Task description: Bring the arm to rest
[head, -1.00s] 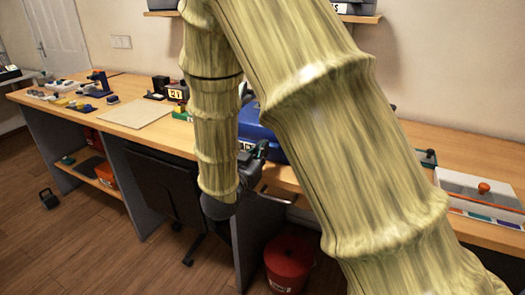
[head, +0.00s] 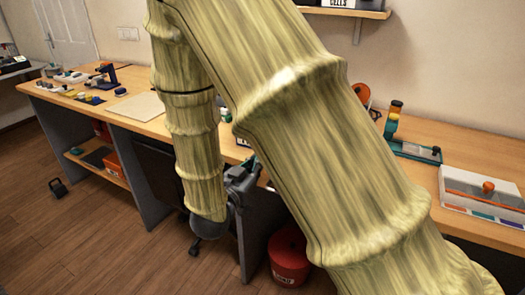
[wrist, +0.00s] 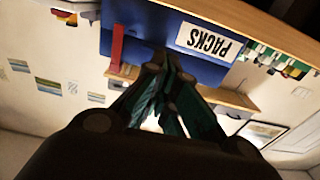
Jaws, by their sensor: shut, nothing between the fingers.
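My arm, with its yellow-green bamboo-like links, fills the middle of the head view. My gripper (head: 252,170) hangs at its end, in front of the workbench (head: 425,165) edge. It is small and partly covered by the arm there. In the wrist view my gripper (wrist: 168,108) shows teal fingers drawn together with nothing between them. A blue case (wrist: 150,28) with a PACKS label shows beyond the fingers in the wrist view, upside down. I cannot tell the exact gap between them.
A red bucket (head: 289,258) stands on the floor under the bench, close below my arm. A dark chair (head: 160,190) is tucked left of my gripper. A white tray with an orange knob (head: 488,186) lies at the bench's right. The floor at left is mostly open.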

